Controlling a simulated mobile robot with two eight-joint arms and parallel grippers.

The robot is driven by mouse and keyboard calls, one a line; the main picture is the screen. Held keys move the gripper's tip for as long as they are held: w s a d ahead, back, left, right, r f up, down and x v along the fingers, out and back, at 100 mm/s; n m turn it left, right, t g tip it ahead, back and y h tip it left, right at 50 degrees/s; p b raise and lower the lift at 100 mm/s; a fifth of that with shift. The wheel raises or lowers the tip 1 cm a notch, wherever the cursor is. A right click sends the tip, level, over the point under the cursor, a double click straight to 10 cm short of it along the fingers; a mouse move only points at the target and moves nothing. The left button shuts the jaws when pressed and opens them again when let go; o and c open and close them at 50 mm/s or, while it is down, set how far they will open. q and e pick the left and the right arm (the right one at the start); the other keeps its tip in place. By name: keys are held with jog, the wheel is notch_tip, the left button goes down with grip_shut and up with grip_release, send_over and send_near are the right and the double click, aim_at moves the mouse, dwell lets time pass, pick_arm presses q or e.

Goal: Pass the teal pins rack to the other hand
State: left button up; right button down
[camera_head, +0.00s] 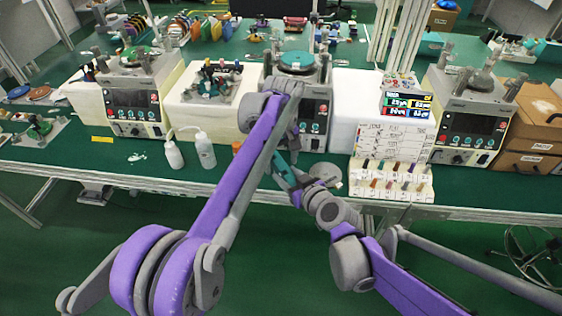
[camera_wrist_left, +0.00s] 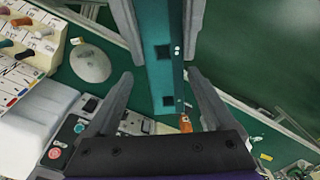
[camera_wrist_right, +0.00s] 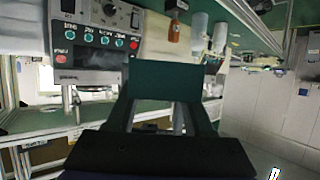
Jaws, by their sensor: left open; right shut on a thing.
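The teal pins rack (camera_head: 284,174) is a slim teal bar held up in front of the bench edge. My right gripper (camera_head: 298,190) is shut on it from below right. In the left wrist view the rack (camera_wrist_left: 164,78) shows dark square openings, and the right gripper's fingers (camera_wrist_left: 158,15) flank it at the top. My left gripper (camera_wrist_left: 160,76) is open, one finger on either side of the rack's free part, with gaps showing. In the right wrist view the rack (camera_wrist_right: 163,80) spans the fingertips. I cannot make out any pins in it.
The green bench (camera_head: 110,160) carries several lapping machines (camera_head: 128,98), two white bottles (camera_head: 205,150) and an orange-capped bottle (camera_head: 236,148). A white stepped stand with coloured pegs (camera_head: 392,182) is to the right of the rack. A pale round dish (camera_head: 326,172) lies near the front edge.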

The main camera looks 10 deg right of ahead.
pick_arm(q)
jog(key=shift+f, duration=0.25)
jog(key=shift+d, duration=0.1)
jog(key=c, duration=1.4)
pick_arm(e)
jog(key=shift+c, duration=1)
grip_release()
jog(key=shift+s, duration=0.1)
